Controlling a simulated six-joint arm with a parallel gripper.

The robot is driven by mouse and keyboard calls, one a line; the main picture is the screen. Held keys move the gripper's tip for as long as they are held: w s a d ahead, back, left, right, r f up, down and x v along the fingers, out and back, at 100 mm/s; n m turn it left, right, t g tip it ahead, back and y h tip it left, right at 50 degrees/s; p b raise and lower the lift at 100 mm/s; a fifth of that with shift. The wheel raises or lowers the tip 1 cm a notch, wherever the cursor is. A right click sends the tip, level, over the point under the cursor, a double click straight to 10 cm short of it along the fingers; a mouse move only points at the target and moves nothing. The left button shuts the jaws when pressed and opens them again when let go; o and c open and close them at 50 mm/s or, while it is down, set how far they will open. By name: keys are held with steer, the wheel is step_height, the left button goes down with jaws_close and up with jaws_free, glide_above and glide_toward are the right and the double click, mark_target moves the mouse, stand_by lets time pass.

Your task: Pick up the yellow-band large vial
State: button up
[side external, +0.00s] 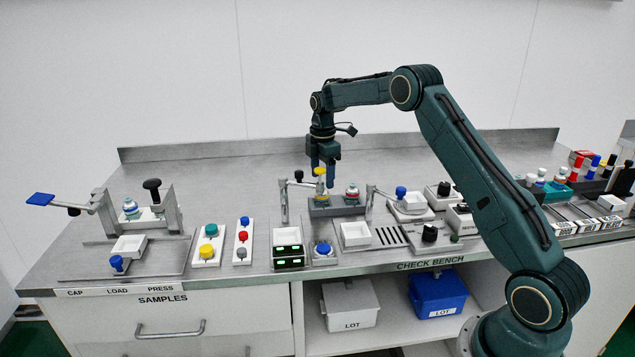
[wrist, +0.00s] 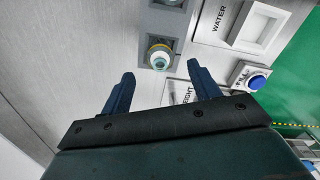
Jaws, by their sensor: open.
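The yellow-band large vial (side external: 320,186) stands upright in the left part of a grey two-place block (side external: 336,209) on the bench. In the wrist view the vial (wrist: 160,57) is seen from above, with a pale round top and a yellow ring, in a grey square place. My gripper (side external: 323,177) points down over this vial, fingers open. In the wrist view the vial appears just beyond the gap between the fingertips (wrist: 159,69). I cannot tell how far above or around it they are.
A red-band vial (side external: 352,192) stands in the same block, to the right. A post with a black knob (side external: 298,176) stands close on the left. A white WATER tray (wrist: 255,25) and a blue button (wrist: 257,82) lie right of the vial in the wrist view.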

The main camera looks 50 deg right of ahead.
mark_target(322, 198)
steer(key=shift+f, duration=2.45)
steer(key=c, duration=1.1)
